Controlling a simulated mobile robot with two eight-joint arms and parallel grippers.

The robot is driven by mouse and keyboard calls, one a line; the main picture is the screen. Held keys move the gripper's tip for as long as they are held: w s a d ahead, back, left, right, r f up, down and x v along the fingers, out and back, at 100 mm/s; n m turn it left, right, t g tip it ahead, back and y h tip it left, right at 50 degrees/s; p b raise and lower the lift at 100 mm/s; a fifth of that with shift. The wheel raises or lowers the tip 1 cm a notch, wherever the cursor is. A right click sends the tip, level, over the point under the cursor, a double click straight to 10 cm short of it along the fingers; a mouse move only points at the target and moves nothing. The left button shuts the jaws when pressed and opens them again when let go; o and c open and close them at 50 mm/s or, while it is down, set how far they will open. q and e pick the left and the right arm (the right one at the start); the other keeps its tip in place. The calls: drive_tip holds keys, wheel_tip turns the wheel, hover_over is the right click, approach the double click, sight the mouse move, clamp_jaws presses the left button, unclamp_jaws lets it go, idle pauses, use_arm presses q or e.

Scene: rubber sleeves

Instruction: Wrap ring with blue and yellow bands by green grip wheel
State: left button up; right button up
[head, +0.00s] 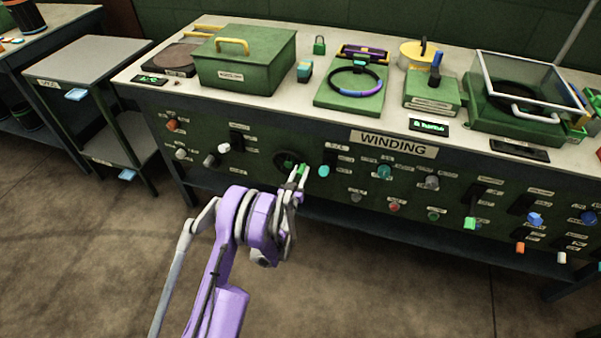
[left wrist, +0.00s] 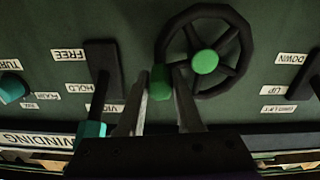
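A dark ring (head: 374,73) with blue and purple bands lies on a green stand on the bench; I cannot make out a yellow band on it. In the left wrist view, the black spoked wheel (left wrist: 240,32) has a green hub and a green grip (left wrist: 160,83) at its rim. In the head view the wheel (head: 281,160) sits on the front panel, partly behind my left gripper (head: 301,171). The left gripper's two fingers close in on both sides of the green grip and seem to touch it. My right gripper is not in view.
A WINDING label (head: 393,144) marks the panel, which carries several knobs and levers. A teal-tipped lever (left wrist: 92,130) is beside the left gripper. On the bench are a green box (head: 245,62) and a clear-lidded unit (head: 530,84). Floor in front is clear.

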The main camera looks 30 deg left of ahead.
use_arm(q)
clamp_jaws()
drive_tip(key=shift+f, duration=0.1)
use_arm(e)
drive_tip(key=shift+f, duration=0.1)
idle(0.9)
